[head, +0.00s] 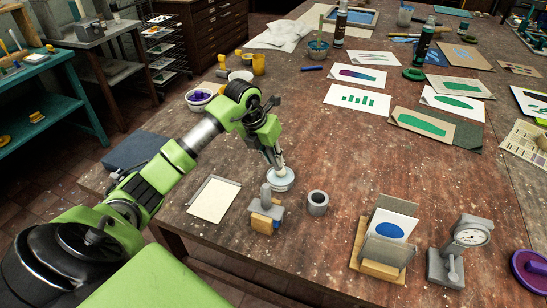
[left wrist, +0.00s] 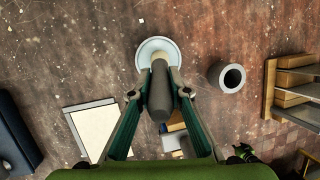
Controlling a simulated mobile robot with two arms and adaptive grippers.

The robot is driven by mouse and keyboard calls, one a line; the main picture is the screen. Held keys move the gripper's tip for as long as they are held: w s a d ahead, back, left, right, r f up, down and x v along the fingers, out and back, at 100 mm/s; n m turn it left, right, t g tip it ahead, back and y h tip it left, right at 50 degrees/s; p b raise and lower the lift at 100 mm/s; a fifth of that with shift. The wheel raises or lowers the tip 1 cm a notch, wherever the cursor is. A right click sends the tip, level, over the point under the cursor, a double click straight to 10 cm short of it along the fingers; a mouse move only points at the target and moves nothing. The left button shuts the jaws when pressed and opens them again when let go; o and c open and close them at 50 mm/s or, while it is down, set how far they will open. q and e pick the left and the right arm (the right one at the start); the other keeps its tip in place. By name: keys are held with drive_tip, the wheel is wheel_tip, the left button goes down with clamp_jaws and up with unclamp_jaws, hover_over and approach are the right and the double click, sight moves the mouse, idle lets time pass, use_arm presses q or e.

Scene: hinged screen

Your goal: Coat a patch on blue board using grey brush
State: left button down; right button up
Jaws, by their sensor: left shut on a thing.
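My left gripper (head: 272,150) is shut on the grey brush, whose thick grey handle (left wrist: 160,91) shows between the fingers in the left wrist view. The brush's pale lower end (head: 281,166) points down over a round whitish dish (head: 279,183); it overlaps the dish in both views, and I cannot tell whether it touches. The hinged screen (head: 381,253) stands to the right, with a white sheet bearing a blue oval patch (head: 390,230) in its tilted frame. My right gripper is not in view.
A grey cup (head: 318,203) and a wooden block with a grey piece (head: 266,208) stand near the dish. A white sheet on a board (head: 214,199) lies to the left. A dial gauge (head: 461,252) stands right of the screen. Prints and bottles fill the table's far side.

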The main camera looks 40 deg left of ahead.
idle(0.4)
use_arm(q)
drive_tip(key=shift+r+p, duration=2.35)
drive_tip(key=shift+r, duration=1.15)
drive_tip(key=shift+d, duration=0.1)
drive_tip(key=s+d+m+g+h+b, duration=0.1)
drive_tip(key=s+d+m+g+b, duration=0.15)
drive_tip(key=d+m, duration=0.6)
drive_tip(key=s+d+m+g+h+b, duration=0.15)
drive_tip(key=s+d+m, duration=0.25)
drive_tip(key=d+m, duration=0.45)
drive_tip(key=s+d+m+g+y+b, duration=0.2)
drive_tip(key=s+m+y, duration=0.3)
drive_tip(key=s+m, duration=0.9)
drive_tip(key=m+g, duration=0.1)
drive_tip(key=m, duration=0.6)
drive_tip(key=shift+f, duration=0.2)
